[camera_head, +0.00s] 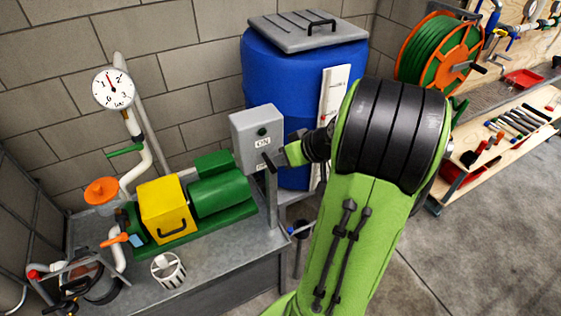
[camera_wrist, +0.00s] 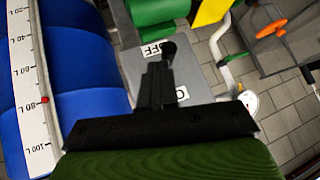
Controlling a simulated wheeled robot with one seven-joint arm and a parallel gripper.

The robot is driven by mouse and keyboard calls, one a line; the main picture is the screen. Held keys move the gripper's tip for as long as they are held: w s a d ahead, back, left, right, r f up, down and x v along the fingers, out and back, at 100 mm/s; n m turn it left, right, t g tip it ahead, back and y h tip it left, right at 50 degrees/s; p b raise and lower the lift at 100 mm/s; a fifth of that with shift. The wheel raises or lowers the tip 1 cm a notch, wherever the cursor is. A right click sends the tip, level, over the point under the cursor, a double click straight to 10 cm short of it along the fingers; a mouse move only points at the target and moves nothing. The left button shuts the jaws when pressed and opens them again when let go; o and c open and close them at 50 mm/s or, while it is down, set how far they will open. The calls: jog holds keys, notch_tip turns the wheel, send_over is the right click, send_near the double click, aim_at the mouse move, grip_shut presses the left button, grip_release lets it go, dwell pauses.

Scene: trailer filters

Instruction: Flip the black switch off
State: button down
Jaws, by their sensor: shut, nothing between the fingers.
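The grey switch box (camera_head: 248,128) stands on a post beside the green pump, with a dark green round button or lamp (camera_head: 262,131) and small white labels on its face. My gripper (camera_head: 272,159) is shut and empty, close in front of the box's lower right part, and hides some of it. In the wrist view my gripper's dark fingers (camera_wrist: 154,88) reach over the grey plate. A black round-ended piece (camera_wrist: 169,48), which looks like the black switch's lever, sits by the OFF label at the fingertips. Whether they touch is unclear. Another label is partly hidden by the fingers.
A blue barrel (camera_head: 290,82) with a grey lid stands right behind the box. A green and yellow pump (camera_head: 165,208) sits on the metal bench to the left, with a pressure gauge (camera_head: 113,89) above. A hose reel (camera_head: 438,52) and tool shelf are at right.

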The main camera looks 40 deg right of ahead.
jog(key=shift+s+r+p, duration=0.1)
jog(key=shift+r+p, duration=0.65)
jog(key=shift+p, duration=0.05)
